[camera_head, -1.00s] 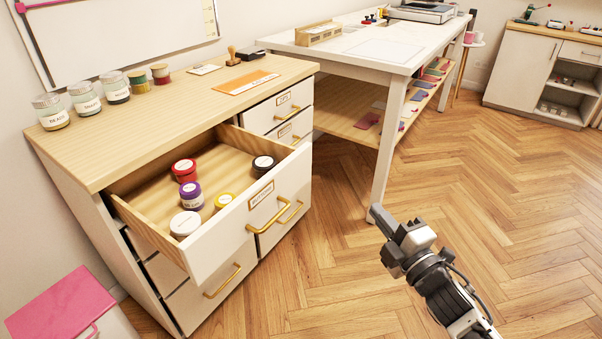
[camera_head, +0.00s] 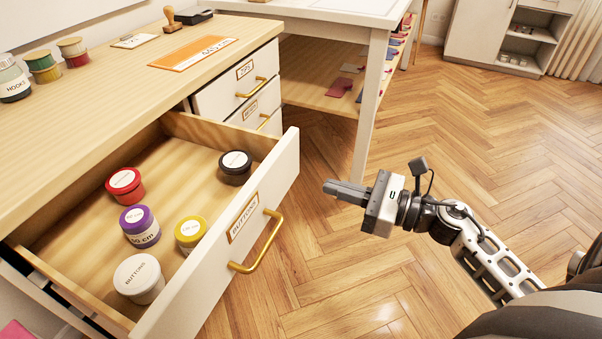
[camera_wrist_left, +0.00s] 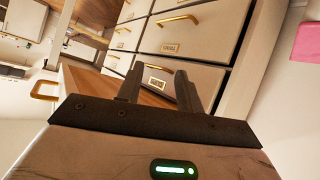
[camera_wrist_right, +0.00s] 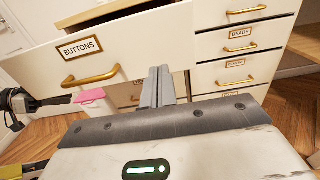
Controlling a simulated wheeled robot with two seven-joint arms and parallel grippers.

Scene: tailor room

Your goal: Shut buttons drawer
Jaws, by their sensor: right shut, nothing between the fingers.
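The buttons drawer (camera_head: 275,190) is pulled far out of the wooden-topped cabinet. Its white front carries a label reading BUTTONS and a gold handle (camera_head: 262,245); label and handle also show in the right wrist view (camera_wrist_right: 90,78). Several lidded jars stand inside, among them a red one (camera_head: 126,187) and a black one (camera_head: 235,166). My right gripper (camera_head: 330,188) is shut and empty, in the air to the right of the drawer front, apart from it. My left gripper (camera_wrist_left: 158,78) is outside the head view; in its wrist view its fingers are apart and empty, facing lower drawers.
Other labelled drawers (camera_head: 240,85) are shut. A white table's leg (camera_head: 370,110) stands behind. The floor (camera_head: 450,120) right of the drawer is open.

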